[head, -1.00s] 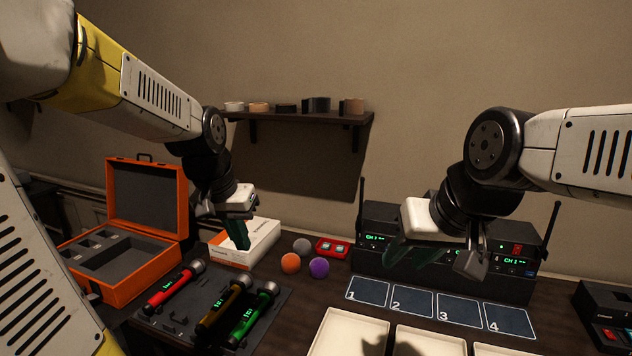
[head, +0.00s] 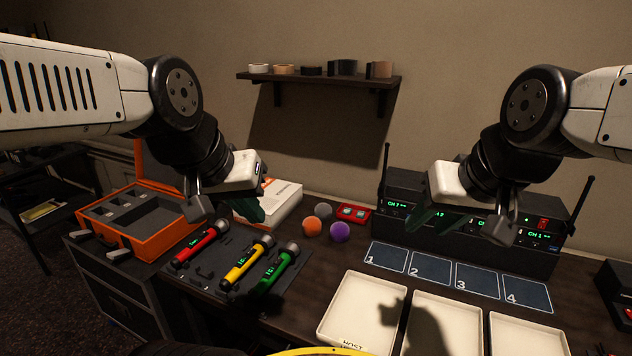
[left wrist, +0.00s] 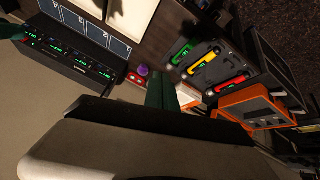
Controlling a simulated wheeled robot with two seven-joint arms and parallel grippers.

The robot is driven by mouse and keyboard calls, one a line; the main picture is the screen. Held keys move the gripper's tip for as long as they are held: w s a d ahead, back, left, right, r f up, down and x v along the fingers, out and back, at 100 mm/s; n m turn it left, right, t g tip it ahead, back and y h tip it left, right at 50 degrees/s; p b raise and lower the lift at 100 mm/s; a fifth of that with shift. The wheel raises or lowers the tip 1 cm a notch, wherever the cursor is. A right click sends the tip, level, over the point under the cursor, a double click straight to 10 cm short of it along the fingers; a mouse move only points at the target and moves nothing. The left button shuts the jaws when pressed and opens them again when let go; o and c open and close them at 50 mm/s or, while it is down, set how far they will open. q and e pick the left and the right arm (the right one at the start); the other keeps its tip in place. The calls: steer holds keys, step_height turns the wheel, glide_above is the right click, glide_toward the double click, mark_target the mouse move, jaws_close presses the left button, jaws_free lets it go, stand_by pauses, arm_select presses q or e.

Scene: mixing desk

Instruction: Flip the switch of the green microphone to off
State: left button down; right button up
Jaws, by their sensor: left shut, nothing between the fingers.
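The green microphone (head: 278,268) lies on a dark mat, rightmost of three, beside the yellow microphone (head: 247,263) and the red microphone (head: 200,245). It also shows in the left wrist view (left wrist: 181,54). Its lit display is visible, but its switch is too small to make out. My left gripper (head: 250,212) is shut and empty, in the air above and behind the microphones, apart from them. My right gripper (head: 450,220) is in the air in front of the receiver rack; its finger opening is unclear.
An orange case (head: 150,246) stands open at left, with a white box (head: 285,203) behind the mat. Orange (head: 312,225) and purple (head: 340,232) balls lie right of it. Cream trays (head: 360,312) and numbered pads (head: 385,256) fill the right. The receiver rack (head: 400,225) stands behind.

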arm_select(q)
steer(key=w+f+n+g, duration=0.1)
steer(key=w+n, duration=0.3)
steer(key=w, duration=0.2)
steer(key=n+g+y, duration=0.2)
steer(key=n+g, duration=0.2)
steer(key=n, duration=0.6)
glide_above(278, 258)
steer(key=s, duration=0.2)
step_height(278, 258, down, 14)
steer(key=shift+w+a+r, duration=0.1)
steer(key=shift+a+r, duration=0.15)
steer(key=shift+a, duration=0.1)
steer(key=shift+f, duration=0.1)
steer(key=f, duration=0.4)
steer(key=w+f, duration=0.1)
steer(key=f, duration=0.7)
steer(key=shift+w+d+f, duration=0.15)
steer(key=shift+d+f, duration=0.1)
steer(key=shift+w+f, duration=0.1)
steer(key=shift+f, duration=0.55)
